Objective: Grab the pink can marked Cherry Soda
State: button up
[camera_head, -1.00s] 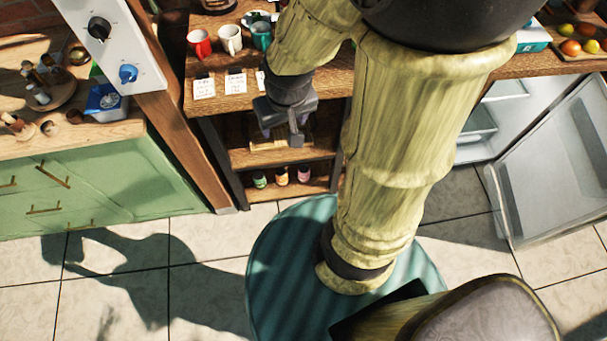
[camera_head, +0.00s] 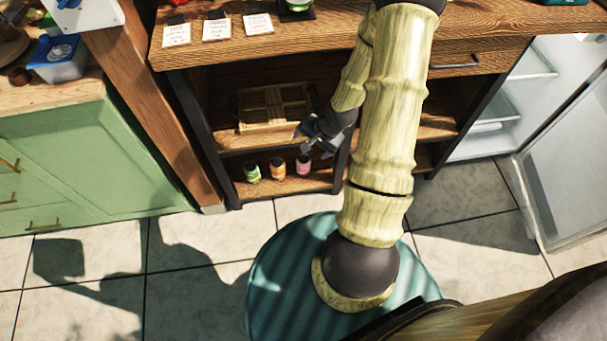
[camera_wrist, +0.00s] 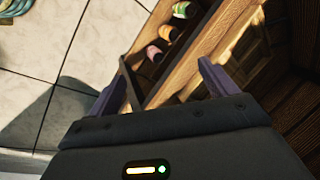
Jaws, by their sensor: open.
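A pink can (camera_head: 303,166) stands upright on the low shelf of the wooden unit, at the right end of a row of three cans. It also shows in the wrist view (camera_wrist: 153,54), where its label is too small to read. An orange can (camera_head: 278,170) and a green can (camera_head: 252,172) stand to its left. My gripper (camera_head: 312,141) is open and empty, in front of the shelves and just above the pink can in the head view.
A wooden tray (camera_head: 272,128) lies on the shelf above the cans. The unit's dark upright (camera_head: 340,165) stands just right of the pink can. An open fridge door (camera_head: 568,170) is at the right, a green cabinet (camera_head: 90,160) at the left.

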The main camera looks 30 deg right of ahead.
notch_tip(320, 180, down, 18)
jog(key=d+m+t+y+b, duration=0.1)
jog(key=m+t+y+b, duration=0.15)
jog(key=m+b, duration=0.5)
jog(key=m+t+h+b, duration=0.4)
jog(key=m+t+b, duration=0.8)
jog(key=m+b, duration=0.75)
send_near(308, 168)
jog(key=s+n+b, duration=0.2)
jog(key=shift+s+r, duration=0.2)
jog(key=shift+r, duration=0.15)
jog(key=shift+w, duration=0.15)
jog(key=w+b, duration=0.2)
jog(key=w, duration=0.3)
jog(key=w+b, duration=0.2)
jog(key=w, duration=0.4)
jog(key=shift+w+a+f+b, duration=0.15)
jog(key=shift+w+f+b, duration=0.1)
jog(key=shift+b, duration=0.1)
jog(key=shift+w+r, duration=0.2)
jog(key=shift+w, duration=0.05)
